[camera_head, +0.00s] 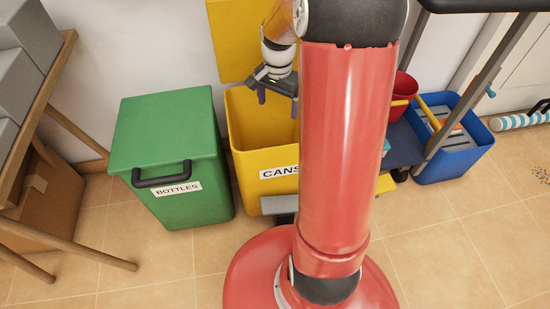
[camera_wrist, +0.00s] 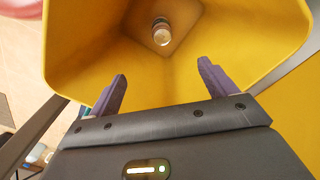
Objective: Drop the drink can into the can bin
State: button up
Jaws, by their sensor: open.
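The yellow can bin (camera_head: 247,135), labelled CANS, stands against the wall with its lid raised behind it. Its inside also fills much of the wrist view (camera_wrist: 95,45). The drink can (camera_wrist: 162,36) lies at the bottom of the bin in the wrist view, apart from my fingers. My gripper (camera_head: 275,98) is open and empty over the mouth of the bin, with its two purple fingers apart (camera_wrist: 162,88). In the head view my red arm hides the right part of the bin, and the can is not seen there.
A closed green bin (camera_head: 165,150) labelled BOTTLES stands just left. At right are a cart with a red bucket (camera_head: 405,86) and a blue caddy (camera_head: 455,140). A wooden table (camera_head: 35,115) with grey boxes is at far left. Tiled floor is free in front.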

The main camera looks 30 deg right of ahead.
notch_tip(320, 180, up, 7)
jog(key=p, duration=0.1)
jog(key=shift+r, duration=0.2)
jog(key=shift+p, duration=0.3)
